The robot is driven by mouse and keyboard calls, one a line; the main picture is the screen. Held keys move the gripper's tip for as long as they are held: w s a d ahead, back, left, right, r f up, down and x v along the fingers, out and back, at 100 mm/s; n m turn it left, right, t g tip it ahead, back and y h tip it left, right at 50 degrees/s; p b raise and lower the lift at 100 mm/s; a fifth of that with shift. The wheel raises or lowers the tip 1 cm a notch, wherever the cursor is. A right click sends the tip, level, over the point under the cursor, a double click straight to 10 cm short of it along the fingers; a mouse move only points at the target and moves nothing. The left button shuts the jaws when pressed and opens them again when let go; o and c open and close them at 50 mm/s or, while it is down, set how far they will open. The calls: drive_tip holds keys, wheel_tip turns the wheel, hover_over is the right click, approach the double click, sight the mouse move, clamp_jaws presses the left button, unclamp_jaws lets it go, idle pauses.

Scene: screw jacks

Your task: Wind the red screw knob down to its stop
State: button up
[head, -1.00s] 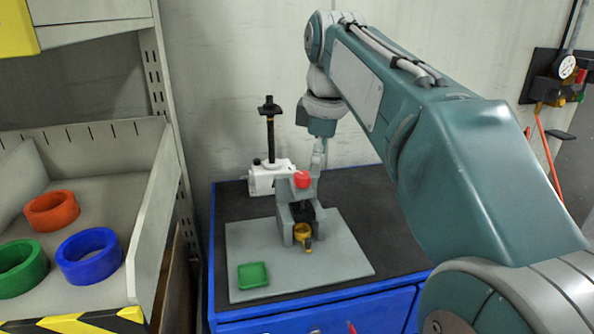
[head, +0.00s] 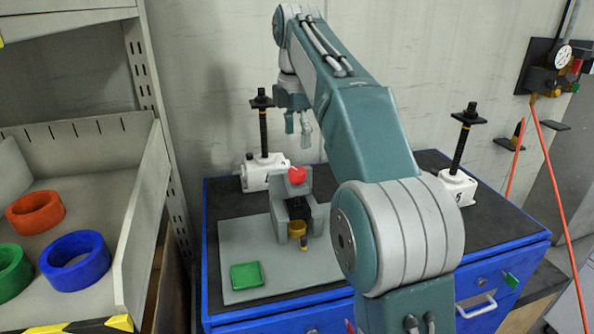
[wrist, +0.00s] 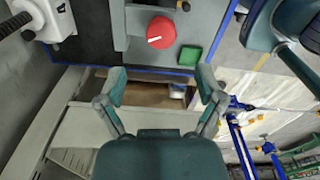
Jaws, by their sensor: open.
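The red screw knob (head: 297,175) sits on top of a grey screw press (head: 283,208) that stands on a light grey plate (head: 240,292). In the wrist view the knob (wrist: 161,32) is a red disc with a white mark, beyond my fingertips. My gripper (head: 298,128) is open and empty, pointing down, above and slightly behind the knob in the head view. In the wrist view my gripper's fingers (wrist: 162,86) are spread apart, with the knob ahead of the gap. A brass-coloured part (head: 297,229) shows at the front of the press.
White screw jacks stand behind the press (head: 262,178) and at the right (head: 457,188). A shelf with orange, green and blue rings (head: 76,258) is at the left.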

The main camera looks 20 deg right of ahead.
sight(297, 170)
wheel_tip(297, 170, down, 8)
drive_tip(key=shift+f, duration=0.1)
idle(0.4)
drive_tip(key=c, duration=1.2)
